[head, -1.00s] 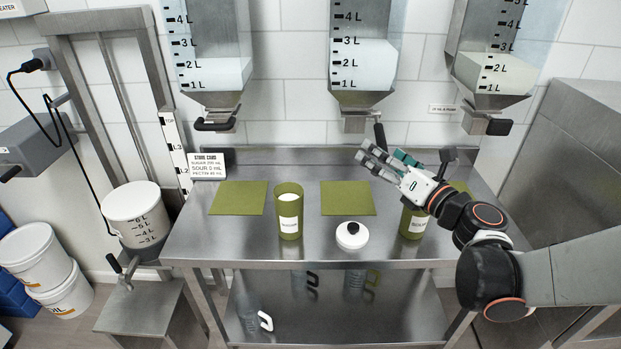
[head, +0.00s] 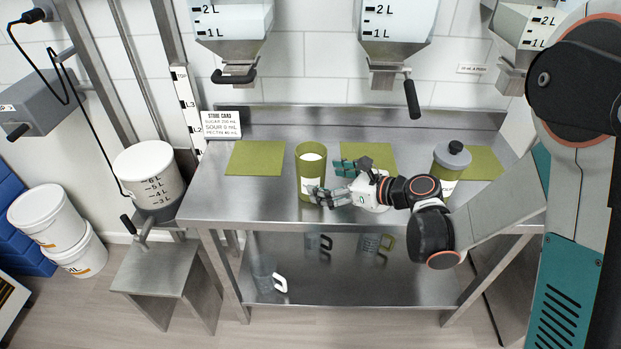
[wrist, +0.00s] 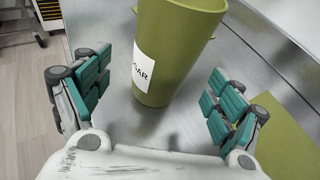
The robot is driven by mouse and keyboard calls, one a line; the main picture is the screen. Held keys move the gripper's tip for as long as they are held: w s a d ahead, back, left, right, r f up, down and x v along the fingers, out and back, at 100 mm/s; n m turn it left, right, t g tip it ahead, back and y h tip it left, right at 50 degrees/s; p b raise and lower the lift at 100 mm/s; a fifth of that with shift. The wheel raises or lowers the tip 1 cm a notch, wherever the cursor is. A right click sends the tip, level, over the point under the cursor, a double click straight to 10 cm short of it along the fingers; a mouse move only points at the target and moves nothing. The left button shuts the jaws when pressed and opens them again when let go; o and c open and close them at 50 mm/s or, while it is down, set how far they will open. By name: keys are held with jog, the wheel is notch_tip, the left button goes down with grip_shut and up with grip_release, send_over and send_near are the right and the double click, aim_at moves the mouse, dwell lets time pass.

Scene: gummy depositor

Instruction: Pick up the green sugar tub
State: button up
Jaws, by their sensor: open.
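The green sugar tub (head: 311,170) stands upright and lidless on the steel table, with white contents showing at its top. Its white label, partly readable as "AR", shows in the wrist view, where the tub (wrist: 178,50) stands ahead of and between my two fingers. My gripper (head: 328,180) is open at the tub's right side in the head view. In the wrist view, my gripper (wrist: 155,100) has its teal-padded fingers spread wide, with visible space between them and the tub. My gripper hides part of the tub's lower right side.
A second green tub (head: 440,178) with a grey lid stands to the right. Green mats (head: 255,158) lie along the back of the table (head: 235,205). Dispensers with levers (head: 412,98) hang above. A store card (head: 221,124) stands at the back left.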

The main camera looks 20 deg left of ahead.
jog(key=shift+b+x, duration=1.15)
jog(key=shift+x, duration=1.9)
jog(key=shift+w+d, duration=0.1)
jog(key=shift+d, duration=0.05)
jog(key=c, duration=1.5)
notch_tip(320, 180, up, 20)
jog(key=p, duration=0.7)
